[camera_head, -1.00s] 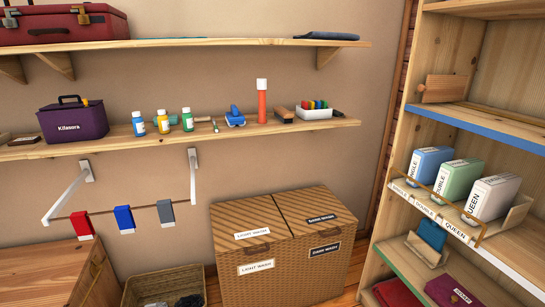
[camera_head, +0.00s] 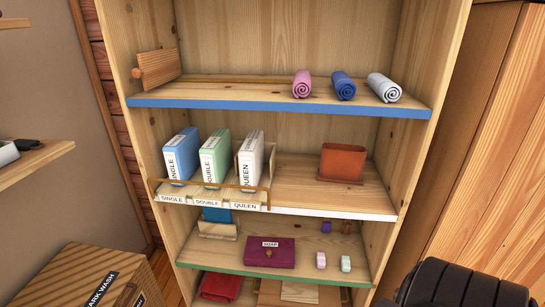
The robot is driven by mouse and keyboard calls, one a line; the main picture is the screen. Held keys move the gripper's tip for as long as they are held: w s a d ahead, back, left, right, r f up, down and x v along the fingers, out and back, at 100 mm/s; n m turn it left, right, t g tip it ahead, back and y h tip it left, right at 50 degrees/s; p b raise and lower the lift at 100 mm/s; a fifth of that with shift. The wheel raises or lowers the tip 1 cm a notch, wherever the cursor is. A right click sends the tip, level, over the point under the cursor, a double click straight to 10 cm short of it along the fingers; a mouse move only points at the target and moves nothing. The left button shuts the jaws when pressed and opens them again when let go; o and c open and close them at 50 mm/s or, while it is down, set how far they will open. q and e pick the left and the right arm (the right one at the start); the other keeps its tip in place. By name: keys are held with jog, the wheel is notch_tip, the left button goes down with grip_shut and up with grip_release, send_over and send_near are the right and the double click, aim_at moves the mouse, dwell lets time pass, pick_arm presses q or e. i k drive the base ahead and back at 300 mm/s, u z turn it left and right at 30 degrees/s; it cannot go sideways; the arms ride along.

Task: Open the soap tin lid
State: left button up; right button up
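Neither of my grippers is in view, and nothing touches the tin.
The white-edged shelf (camera_head: 335,213) is above.

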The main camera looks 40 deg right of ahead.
aim_at(257, 248)
jog(key=z, duration=0.95)
jog(key=i, duration=0.9)
jog(key=z, duration=0.75)
